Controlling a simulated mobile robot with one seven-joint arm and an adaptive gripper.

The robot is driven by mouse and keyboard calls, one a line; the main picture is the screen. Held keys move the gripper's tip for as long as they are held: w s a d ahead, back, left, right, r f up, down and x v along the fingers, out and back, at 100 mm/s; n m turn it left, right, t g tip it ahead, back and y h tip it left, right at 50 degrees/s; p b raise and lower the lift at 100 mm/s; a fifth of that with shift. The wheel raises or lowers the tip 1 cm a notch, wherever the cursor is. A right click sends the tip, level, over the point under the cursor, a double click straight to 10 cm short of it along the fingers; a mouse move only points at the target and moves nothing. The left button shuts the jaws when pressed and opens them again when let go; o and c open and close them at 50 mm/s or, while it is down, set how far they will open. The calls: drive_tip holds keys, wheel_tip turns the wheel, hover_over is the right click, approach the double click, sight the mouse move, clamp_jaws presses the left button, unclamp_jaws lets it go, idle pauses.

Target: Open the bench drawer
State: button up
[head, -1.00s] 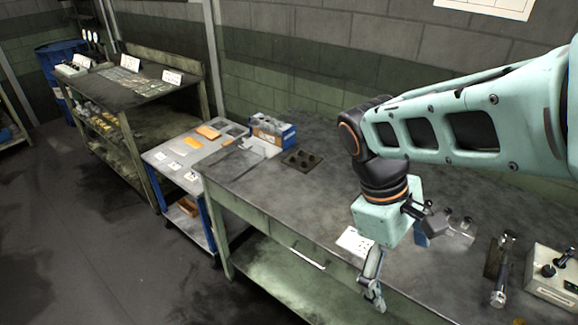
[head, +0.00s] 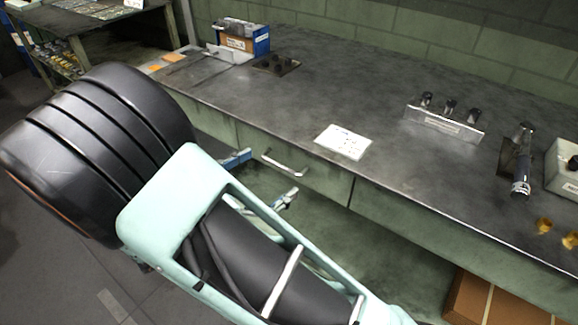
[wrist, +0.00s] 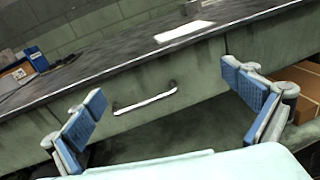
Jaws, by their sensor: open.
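The bench drawer has a green front (head: 325,180) under the bench top, with a pale bar handle (head: 285,163). The drawer front looks flush with the bench. In the wrist view the handle (wrist: 145,100) lies tilted between and beyond my open fingers, on the drawer front (wrist: 195,75). My gripper (wrist: 168,112) is open and empty, with blue pads apart on either side of the handle, not touching it. In the head view my gripper (head: 262,180) shows partly, just in front of the drawer; my arm hides the rest.
The bench top (head: 350,85) carries a white card (head: 343,142), a holder with several dark pieces (head: 445,122), and a blue box (head: 243,36) at the back left. A brown box (head: 490,300) stands below the bench at right. The floor in front is partly hidden.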

sight(280, 166)
drive_tip(key=a+f+n+t+y+b, duration=0.2)
drive_tip(key=a+f+n+t, duration=0.15)
drive_tip(key=f, duration=0.35)
drive_tip(key=shift+m+g, duration=0.35)
drive_tip(key=shift+g, duration=0.1)
drive_tip(key=x, duration=0.3)
drive_tip(key=b+x, duration=0.1)
drive_tip(key=x, duration=0.2)
drive_tip(key=b+x, duration=0.1)
drive_tip(key=x, duration=0.3)
drive_tip(key=shift+w+a+r, duration=0.15)
drive_tip(key=shift+w+r, duration=0.05)
drive_tip(key=shift+r, duration=0.15)
